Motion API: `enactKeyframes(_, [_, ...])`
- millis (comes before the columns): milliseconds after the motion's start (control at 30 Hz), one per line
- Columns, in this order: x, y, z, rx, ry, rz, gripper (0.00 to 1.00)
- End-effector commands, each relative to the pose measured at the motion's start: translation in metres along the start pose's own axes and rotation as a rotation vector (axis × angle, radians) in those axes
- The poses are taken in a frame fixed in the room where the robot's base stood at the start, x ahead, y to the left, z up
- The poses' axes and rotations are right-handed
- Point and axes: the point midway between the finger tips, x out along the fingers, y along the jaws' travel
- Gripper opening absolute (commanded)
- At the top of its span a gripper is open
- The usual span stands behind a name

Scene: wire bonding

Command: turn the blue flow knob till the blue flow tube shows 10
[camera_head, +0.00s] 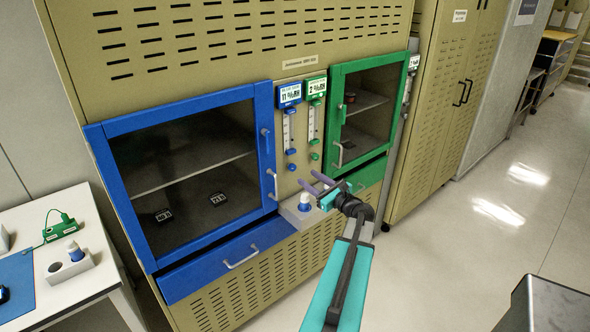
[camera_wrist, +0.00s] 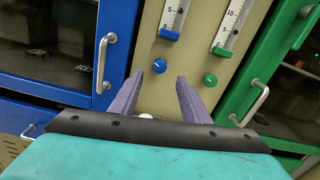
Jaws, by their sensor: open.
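The blue flow knob (camera_head: 291,167) is on the tan panel between the two cabinet doors, below the blue flow tube (camera_head: 286,130). In the wrist view the blue knob (camera_wrist: 159,66) has a small white mark. The tube (camera_wrist: 173,14) shows only its lower part there, with a blue piece at its foot; I cannot tell its reading. My gripper (camera_head: 309,179) has purple fingers and is open and empty, pointing at the panel just below the knob. In the wrist view the knob appears between and slightly beyond the fingertips (camera_wrist: 159,77), with no contact visible.
The green flow knob (camera_wrist: 210,80) and green tube (camera_wrist: 231,22) are close on the right. The blue door (camera_head: 107,190) and green door (camera_head: 337,95) have protruding handles. A white holder with a blue-based bottle (camera_head: 305,201) stands below the knobs, near my gripper.

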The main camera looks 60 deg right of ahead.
Motion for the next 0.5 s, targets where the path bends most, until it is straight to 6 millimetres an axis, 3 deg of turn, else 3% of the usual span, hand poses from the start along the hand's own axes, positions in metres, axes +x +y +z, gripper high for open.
enactKeyframes(500, [0.071, -0.002, 0.001, 0.000, 0.001, 0.001, 0.42])
